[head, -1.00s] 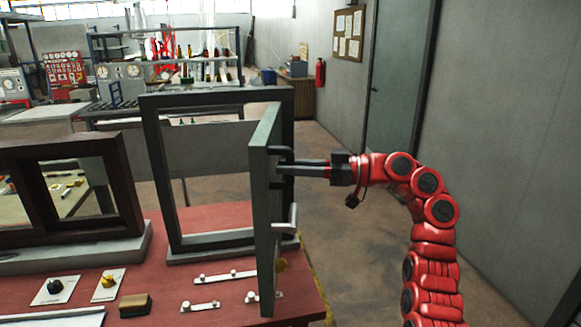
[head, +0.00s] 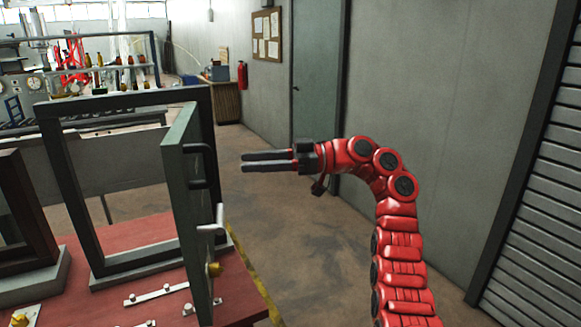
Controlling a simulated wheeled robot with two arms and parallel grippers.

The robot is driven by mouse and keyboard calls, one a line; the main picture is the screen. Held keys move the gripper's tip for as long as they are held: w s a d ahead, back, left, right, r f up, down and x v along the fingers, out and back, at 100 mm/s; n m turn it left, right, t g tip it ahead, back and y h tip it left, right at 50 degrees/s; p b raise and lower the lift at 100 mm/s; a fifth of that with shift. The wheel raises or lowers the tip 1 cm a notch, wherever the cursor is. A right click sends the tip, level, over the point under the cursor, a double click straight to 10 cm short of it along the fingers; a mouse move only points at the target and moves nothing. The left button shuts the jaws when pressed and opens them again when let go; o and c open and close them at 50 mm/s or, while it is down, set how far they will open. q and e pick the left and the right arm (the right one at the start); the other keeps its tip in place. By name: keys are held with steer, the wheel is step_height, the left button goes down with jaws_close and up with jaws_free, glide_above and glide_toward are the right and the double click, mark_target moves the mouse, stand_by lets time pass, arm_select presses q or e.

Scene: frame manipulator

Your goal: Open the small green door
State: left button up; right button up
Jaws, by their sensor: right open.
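The small green door (head: 182,215) stands swung out from its dark frame (head: 70,185) on the red table, seen nearly edge-on. It has a dark pull handle (head: 204,166) high on its right face, a light lever handle (head: 214,226) lower down and a yellow knob (head: 214,269) near the bottom. My right gripper (head: 243,162) is to the right of the door, level with the dark handle. Its two fingers are apart, point left and hold nothing. A clear gap lies between the fingertips and the handle. My left gripper is out of view.
The red table (head: 130,245) carries metal latches (head: 155,295) and another dark frame (head: 25,230) at the left. Open floor (head: 290,240) lies right of the table. A grey wall and a shutter (head: 530,220) bound the right side.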

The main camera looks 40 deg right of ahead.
steer(key=b+v, duration=0.1)
steer(key=v, duration=0.7)
steer(key=shift+d, duration=0.2)
